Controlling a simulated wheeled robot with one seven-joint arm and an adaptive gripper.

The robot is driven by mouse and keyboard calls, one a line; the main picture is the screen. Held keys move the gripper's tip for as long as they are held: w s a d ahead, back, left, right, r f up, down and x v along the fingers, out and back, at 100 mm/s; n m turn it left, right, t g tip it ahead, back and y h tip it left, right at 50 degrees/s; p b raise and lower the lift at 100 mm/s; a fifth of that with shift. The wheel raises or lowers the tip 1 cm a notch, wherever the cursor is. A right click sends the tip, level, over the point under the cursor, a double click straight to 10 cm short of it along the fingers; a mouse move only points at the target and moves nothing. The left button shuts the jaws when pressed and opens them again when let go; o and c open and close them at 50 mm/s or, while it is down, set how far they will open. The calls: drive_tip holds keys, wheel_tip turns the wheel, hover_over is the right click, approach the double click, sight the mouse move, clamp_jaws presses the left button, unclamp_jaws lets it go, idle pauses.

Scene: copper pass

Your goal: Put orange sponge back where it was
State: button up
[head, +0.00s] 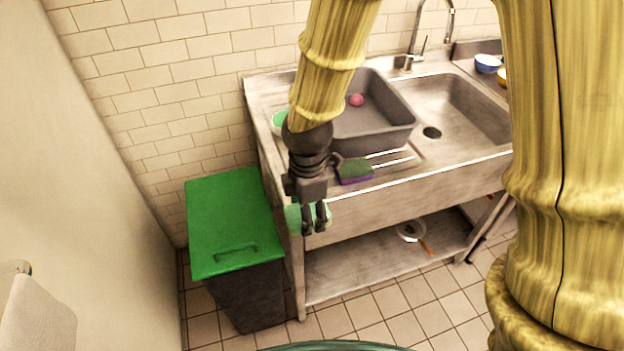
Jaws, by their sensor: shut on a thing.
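My gripper (314,222) points down in front of the sink unit's left front corner. It is shut on a pale green thing (293,216), which shows beside and behind the fingers; the gripper hides part of it and I cannot tell exactly what it is. No orange sponge can be made out. A sponge with a dark green top and purple lower part (355,171) lies on the drainboard (402,158), near the front edge, to the right of and behind my gripper.
A grey tub (385,133) holding a pink ball (356,100) stands on the sink unit, left of the basin (463,110). A green-lidded bin (232,215) stands at left. A white round item (410,231) is on the lower shelf. Floor in front is clear.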

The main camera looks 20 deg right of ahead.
drive_tip(key=w+d+p, duration=0.1)
drive_tip(key=w+d, duration=0.1)
drive_tip(key=w, duration=0.2)
drive_tip(key=w+d+f+p, duration=0.1)
drive_tip(key=w+d+p, duration=0.1)
drive_tip(key=w, duration=0.3)
drive_tip(key=w+d+p, duration=0.1)
drive_tip(key=w+d, duration=0.1)
drive_tip(key=w, duration=0.3)
drive_tip(key=shift+w+d+f, duration=0.1)
drive_tip(key=shift+w+f, duration=0.1)
drive_tip(key=shift+f+p, duration=1.1)
drive_tip(key=shift+f, duration=0.65)
drive_tip(key=shift+s+f, duration=0.15)
drive_tip(key=shift+f, duration=0.35)
drive_tip(key=shift+s+f, duration=0.1)
drive_tip(key=shift+c, duration=0.2)
drive_tip(key=o, duration=0.9)
drive_tip(key=shift+o, duration=0.6)
drive_tip(key=shift+w+f, duration=0.2)
drive_tip(key=shift+w, duration=0.05)
drive_tip(key=shift+r, duration=0.3)
